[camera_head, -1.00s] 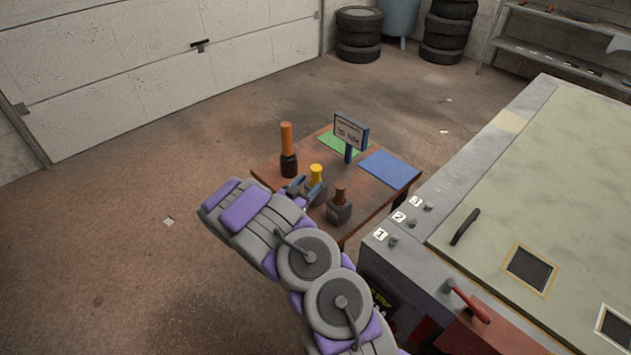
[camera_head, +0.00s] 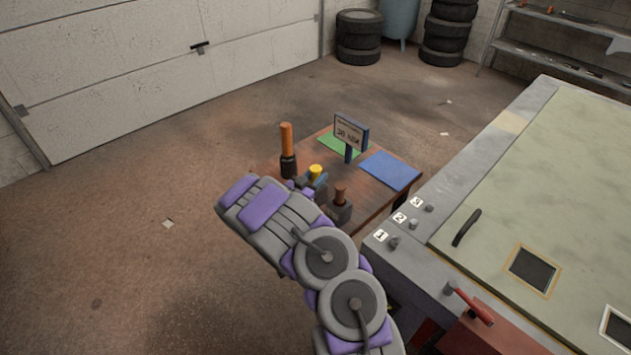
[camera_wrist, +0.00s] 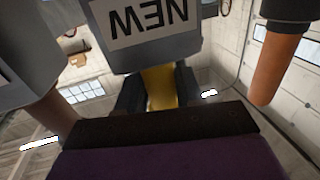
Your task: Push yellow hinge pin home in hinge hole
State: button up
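The yellow hinge pin (camera_head: 316,170) stands upright in a dark block on the small table, its top showing above my gripper. In the wrist view, which is upside down, the yellow pin (camera_wrist: 160,88) comes out of a grey block labelled NEW (camera_wrist: 152,35). My gripper (camera_wrist: 159,92) has one dark finger on each side of the pin. The gaps look very narrow, and I cannot tell if both fingers touch it. My wrist hides most of the gripper in the head view. The hinge hole cannot be made out.
A brown pin (camera_head: 340,193) in another dark block stands close on the right. An orange-handled tool (camera_head: 287,140) stands upright to the left. Behind are a sign (camera_head: 350,132), a green mat (camera_head: 335,145) and a blue mat (camera_head: 390,171). A large bench (camera_head: 540,190) borders the right.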

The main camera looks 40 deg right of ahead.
grip_shut()
